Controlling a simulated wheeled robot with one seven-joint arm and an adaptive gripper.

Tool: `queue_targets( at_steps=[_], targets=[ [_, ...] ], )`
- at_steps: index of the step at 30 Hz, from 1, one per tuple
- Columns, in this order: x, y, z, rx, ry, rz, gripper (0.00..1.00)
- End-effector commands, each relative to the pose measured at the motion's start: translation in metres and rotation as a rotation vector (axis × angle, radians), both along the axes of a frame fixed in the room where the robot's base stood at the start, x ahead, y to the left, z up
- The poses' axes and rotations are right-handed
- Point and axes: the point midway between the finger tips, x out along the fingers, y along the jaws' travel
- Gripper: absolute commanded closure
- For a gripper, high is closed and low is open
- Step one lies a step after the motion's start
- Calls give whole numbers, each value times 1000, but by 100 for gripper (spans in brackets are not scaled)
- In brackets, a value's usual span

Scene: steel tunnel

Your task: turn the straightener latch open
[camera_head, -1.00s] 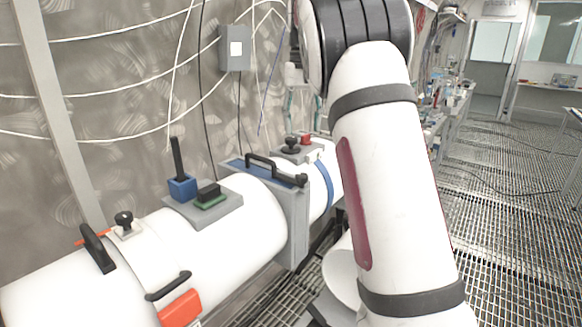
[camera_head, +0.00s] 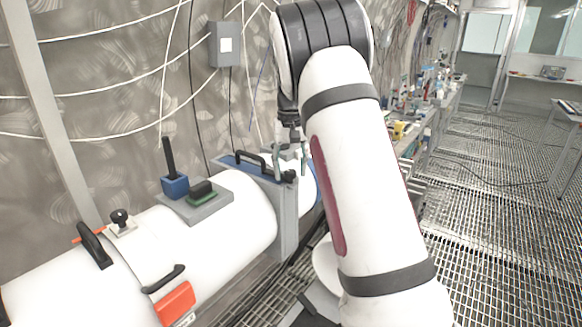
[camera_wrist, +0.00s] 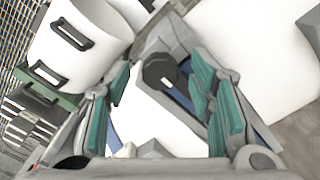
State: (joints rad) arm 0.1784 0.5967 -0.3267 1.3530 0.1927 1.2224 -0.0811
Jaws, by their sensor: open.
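A black knob (camera_head: 290,176) sits at the end of a black bar handle (camera_head: 250,162) on the blue-topped grey flange (camera_head: 287,220) of the white pipe. I take this handle to be the straightener latch, though no label shows. My gripper (camera_head: 291,160) points down just above the knob. In the wrist view my gripper (camera_wrist: 163,82) is open, its teal-padded fingers apart. The dark knob (camera_wrist: 158,68) appears between and beyond the fingers; I cannot tell whether they touch it. The far pipe fittings are hidden behind my gripper and arm.
A blue block with an upright black lever (camera_head: 170,170) and a black-and-green block (camera_head: 202,193) stand on the pipe left of the flange. Further left are a black knob (camera_head: 121,219), black handles and an orange block (camera_head: 176,303).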

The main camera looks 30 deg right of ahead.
Motion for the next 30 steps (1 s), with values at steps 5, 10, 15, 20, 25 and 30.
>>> queue_targets(
  at_steps=[5, 10, 15, 20, 25, 30],
  targets=[
    [0, 0, 0, 0, 0, 0, 51],
    [0, 0, 0, 0, 0, 0, 78],
    [0, 0, 0, 0, 0, 0, 100],
    [0, 0, 0, 0, 0, 4, 100],
    [0, 0, 0, 1, 0, 39, 100],
    [0, 0, 0, 2, -1, 125, 100]
  ],
)
